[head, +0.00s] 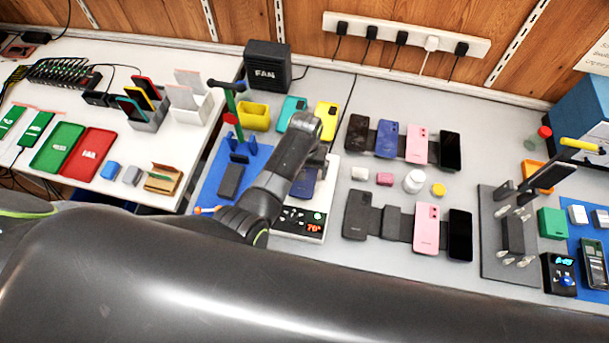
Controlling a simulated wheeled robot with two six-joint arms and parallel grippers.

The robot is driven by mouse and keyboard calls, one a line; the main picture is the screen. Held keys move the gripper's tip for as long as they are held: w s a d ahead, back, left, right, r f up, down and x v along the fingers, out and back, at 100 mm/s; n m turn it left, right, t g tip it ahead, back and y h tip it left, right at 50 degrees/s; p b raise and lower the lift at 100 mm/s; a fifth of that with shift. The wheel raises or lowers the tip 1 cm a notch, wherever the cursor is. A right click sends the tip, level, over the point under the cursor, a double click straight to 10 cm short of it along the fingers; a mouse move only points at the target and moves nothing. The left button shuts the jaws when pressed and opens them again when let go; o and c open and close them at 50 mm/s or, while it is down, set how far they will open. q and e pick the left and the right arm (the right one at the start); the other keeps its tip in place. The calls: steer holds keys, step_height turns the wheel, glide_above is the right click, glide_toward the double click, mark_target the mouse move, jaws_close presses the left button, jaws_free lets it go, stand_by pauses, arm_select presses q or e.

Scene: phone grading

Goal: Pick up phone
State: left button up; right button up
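Two rows of phones lie on the grey table right of centre. The back row has a dark phone (357,134), a blue phone (387,139), a pink phone (417,145) and a black phone (450,151). The front row has a dark phone (357,214), a pink phone (426,229) and a black phone (460,234). Another blue phone (303,183) lies on a white heating unit (322,218) with a red "70°" display. My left gripper (314,163) is above that phone, mostly hidden by its wrist; its fingers are unclear. My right gripper is not in view.
A blue mat (208,188) with a stand lies left of my wrist. A black fan box (268,66) stands behind. Green and red trays (88,155) are on the left table. Small jars (414,181) sit between phone rows. A grey fixture (512,238) stands at right.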

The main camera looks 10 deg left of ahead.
arm_select(q)
steer(key=shift+s+f, duration=0.1)
steer(key=shift+f, duration=0.05)
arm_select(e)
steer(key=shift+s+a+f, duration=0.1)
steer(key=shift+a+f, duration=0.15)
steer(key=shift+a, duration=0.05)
arm_select(q)
steer(key=shift+c, duration=0.4)
steer(key=c, duration=1.1)
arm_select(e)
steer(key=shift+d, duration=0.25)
arm_select(q)
steer(key=shift+o, duration=0.2)
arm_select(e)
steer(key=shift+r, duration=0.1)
